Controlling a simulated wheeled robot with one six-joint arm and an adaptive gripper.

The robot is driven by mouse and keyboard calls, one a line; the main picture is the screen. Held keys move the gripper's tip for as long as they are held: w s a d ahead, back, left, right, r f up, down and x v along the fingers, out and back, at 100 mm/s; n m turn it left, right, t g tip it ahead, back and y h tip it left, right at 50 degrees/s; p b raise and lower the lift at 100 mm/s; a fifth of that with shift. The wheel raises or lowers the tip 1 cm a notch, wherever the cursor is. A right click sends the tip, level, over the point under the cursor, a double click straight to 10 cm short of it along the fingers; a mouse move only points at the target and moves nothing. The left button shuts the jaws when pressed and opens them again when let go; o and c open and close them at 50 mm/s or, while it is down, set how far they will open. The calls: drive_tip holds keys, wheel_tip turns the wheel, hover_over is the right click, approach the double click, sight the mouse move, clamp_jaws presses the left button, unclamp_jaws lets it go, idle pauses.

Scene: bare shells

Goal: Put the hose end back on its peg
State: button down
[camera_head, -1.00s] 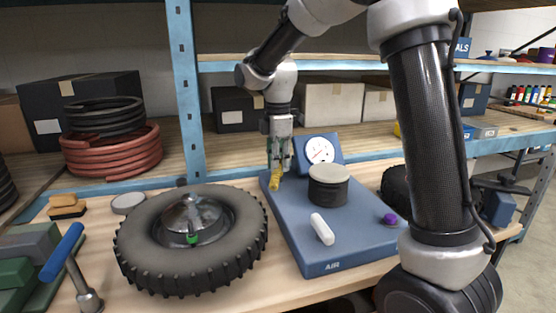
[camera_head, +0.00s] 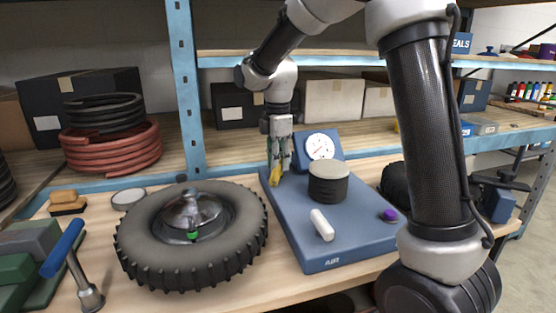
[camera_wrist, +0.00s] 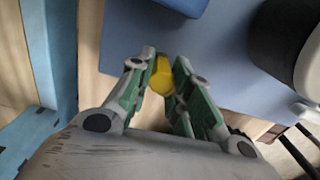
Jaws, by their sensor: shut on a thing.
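My gripper (camera_head: 278,178) is at the far left corner of the blue AIR panel (camera_head: 345,247), pointing down. It is shut on a yellow piece (camera_wrist: 160,75), which I take for the hose end; this also shows in the head view (camera_head: 275,175). No other clear peg shows.
A black drum with a grey top (camera_head: 328,183) and a round gauge (camera_head: 320,146) stand right of my gripper. A purple knob (camera_head: 388,215) is at the panel's right. A large tyre (camera_head: 190,237) lies to the left. A blue shelf post (camera_head: 186,90) rises behind.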

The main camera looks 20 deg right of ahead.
drive_tip(key=c, duration=0.6)
unclamp_jaws()
drive_tip(key=shift+r, duration=0.2)
idle(0.4)
drive_tip(key=shift+r, duration=1.3)
drive_tip(key=shift+r, duration=0.1)
drive_tip(key=shift+r, duration=3.45)
